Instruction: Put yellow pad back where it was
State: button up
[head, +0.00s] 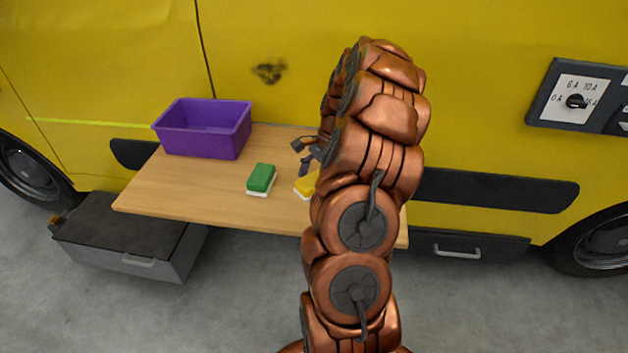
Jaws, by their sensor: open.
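The yellow pad (306,185) has a white underside and lies on the wooden board, partly hidden behind my copper arm. My gripper (304,156) is open, with its dark fingers just above and behind the yellow pad in the picture. I cannot tell whether the fingers touch the pad. A green pad (262,178) with a white underside lies on the board to the left of the yellow one.
A purple bin (203,128) stands at the back left of the wooden board (170,190). The yellow vehicle side (480,80) rises behind it, with a dial panel (582,98) at right. A grey drawer (125,240) sits below left. The board's front left is clear.

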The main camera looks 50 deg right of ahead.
jog(key=b+v, duration=0.2)
jog(key=v, duration=1)
jog(key=shift+b, duration=0.3)
jog(key=s+a+r+n+g+h, duration=0.15)
jog(key=a+n, duration=0.35)
jog(key=a, duration=0.8)
jog(key=s+a+r+n, duration=0.1)
jog(key=a+r+n, duration=0.35)
jog(key=a, duration=0.85)
jog(key=s+a+f+n+h, duration=0.1)
jog(key=s+a+f+n, duration=0.2)
jog(key=s, duration=0.4)
jog(key=s+a+f+n+h, duration=0.1)
jog(key=s+a+f+n, duration=0.1)
jog(key=s+a+n, duration=0.2)
jog(key=s+a+f+n+h, duration=0.1)
jog(key=s+a+f+n, duration=0.2)
jog(key=s, duration=0.6)
jog(key=shift+s+a+f+g, duration=0.3)
jog(key=shift+a+g, duration=0.1)
jog(key=shift+g, duration=0.05)
jog(key=shift+r+n, duration=0.1)
jog(key=shift+n, duration=0.15)
notch_tip(320, 180, up, 4)
jog(key=p, duration=0.3)
jog(key=shift+f+p, duration=0.2)
jog(key=shift+p, duration=0.2)
